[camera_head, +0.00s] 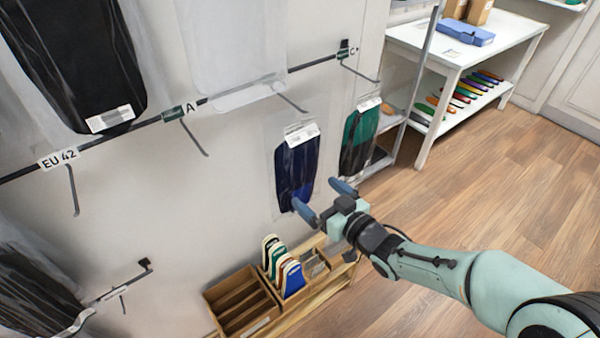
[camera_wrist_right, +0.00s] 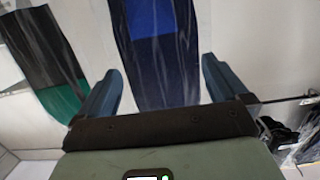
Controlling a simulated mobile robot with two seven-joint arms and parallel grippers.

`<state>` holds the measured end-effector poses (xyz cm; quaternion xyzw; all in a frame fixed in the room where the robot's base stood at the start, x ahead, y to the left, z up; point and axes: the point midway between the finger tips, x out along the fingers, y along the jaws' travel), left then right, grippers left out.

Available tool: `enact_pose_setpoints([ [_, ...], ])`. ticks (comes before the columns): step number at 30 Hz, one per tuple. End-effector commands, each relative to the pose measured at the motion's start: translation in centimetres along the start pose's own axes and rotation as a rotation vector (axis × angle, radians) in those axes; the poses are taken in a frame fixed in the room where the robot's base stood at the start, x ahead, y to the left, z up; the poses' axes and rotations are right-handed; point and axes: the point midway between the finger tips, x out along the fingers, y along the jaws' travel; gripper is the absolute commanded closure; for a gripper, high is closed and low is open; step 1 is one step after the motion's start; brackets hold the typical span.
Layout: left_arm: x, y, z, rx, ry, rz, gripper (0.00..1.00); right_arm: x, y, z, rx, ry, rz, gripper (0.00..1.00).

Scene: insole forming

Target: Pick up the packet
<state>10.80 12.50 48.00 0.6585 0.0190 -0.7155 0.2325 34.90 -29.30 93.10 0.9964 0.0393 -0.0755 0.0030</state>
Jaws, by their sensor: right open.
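Packets hang on the wall in the head view. A dark blue packet (camera_head: 296,172) with a white header label hangs in the middle, and a green and black packet (camera_head: 359,138) hangs to its right. My right gripper (camera_head: 324,198) is open, its two fingers at the lower right of the blue packet. In the right wrist view the blue packet (camera_wrist_right: 160,55) lies ahead between the open fingers (camera_wrist_right: 160,90), with nothing held. The green and black packet (camera_wrist_right: 45,65) is left of the fingers there. My left gripper is not in view.
A rail with hooks and an EU 42 label (camera_head: 58,158) crosses the wall. A black packet (camera_head: 75,60) hangs upper left. A wooden box (camera_head: 240,302) with insoles (camera_head: 285,272) stands below. A white table (camera_head: 470,45) stands at the back right; the floor before it is clear.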

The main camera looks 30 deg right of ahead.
Motion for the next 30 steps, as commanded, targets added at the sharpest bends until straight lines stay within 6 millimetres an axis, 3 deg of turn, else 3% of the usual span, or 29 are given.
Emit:
enact_pose_setpoints([
  [5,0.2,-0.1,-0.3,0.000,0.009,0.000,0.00,1.4,0.1,0.2,0.000,0.000,0.000,0.00],
  [12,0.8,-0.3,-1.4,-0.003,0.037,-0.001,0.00,4.9,0.4,0.3,0.001,0.001,0.001,0.00],
  [22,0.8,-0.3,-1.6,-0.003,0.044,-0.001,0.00,5.6,0.4,0.2,0.001,0.001,0.001,0.00],
  [26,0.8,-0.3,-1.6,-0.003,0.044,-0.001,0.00,5.5,0.4,0.2,0.000,0.001,0.001,0.42],
  [27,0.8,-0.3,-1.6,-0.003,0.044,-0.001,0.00,5.5,0.4,0.2,0.000,0.001,0.001,0.47],
  [30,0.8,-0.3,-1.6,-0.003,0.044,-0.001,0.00,5.5,0.4,0.2,0.000,0.002,0.001,0.47],
])
